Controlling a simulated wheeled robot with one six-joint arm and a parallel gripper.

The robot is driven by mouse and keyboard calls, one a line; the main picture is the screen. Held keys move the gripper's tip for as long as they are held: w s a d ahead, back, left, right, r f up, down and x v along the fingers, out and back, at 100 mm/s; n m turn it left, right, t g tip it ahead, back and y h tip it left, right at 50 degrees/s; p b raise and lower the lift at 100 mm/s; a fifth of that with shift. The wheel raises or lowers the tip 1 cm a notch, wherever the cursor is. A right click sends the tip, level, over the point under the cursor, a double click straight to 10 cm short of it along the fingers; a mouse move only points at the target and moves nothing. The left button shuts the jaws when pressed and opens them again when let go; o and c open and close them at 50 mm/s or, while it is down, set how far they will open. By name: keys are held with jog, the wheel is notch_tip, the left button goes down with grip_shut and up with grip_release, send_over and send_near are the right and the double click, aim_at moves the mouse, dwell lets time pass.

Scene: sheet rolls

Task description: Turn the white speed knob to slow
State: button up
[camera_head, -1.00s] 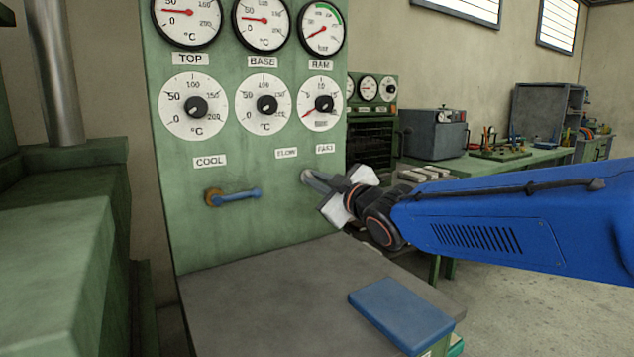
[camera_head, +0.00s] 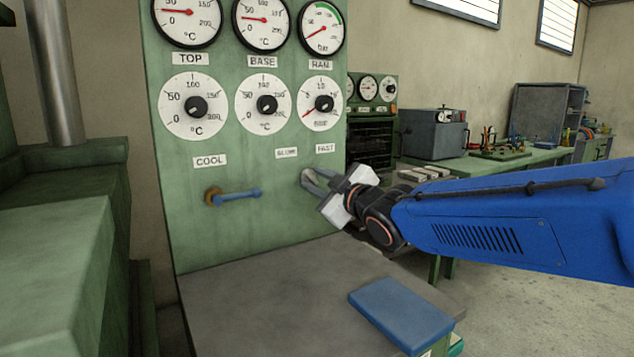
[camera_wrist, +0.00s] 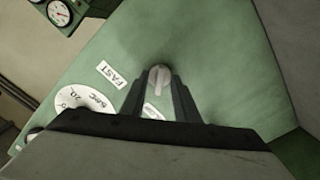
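The white speed knob (camera_wrist: 159,77) sits between my two fingertips in the wrist view. My gripper (camera_wrist: 159,82) has a dark finger close against each side of it, and appears shut on it. The knob's bar runs up and down in that picture, its lower end toward the partly hidden SLOW label (camera_wrist: 152,112). The FAST label (camera_wrist: 112,73) lies to the left. In the head view my gripper (camera_head: 313,180) is at the green panel (camera_head: 235,235), below the SLOW (camera_head: 286,153) and FAST (camera_head: 325,148) labels, and its fingers partly hide the knob.
A blue lever (camera_head: 240,194) on a brass hub sticks out left of my gripper, under the COOL label. Dials and gauges fill the panel above. A grey ledge (camera_head: 260,305) lies below, with a blue block (camera_head: 400,313) on its right side.

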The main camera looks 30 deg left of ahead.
jog(key=v, duration=1.7)
jog(key=shift+d, duration=0.25)
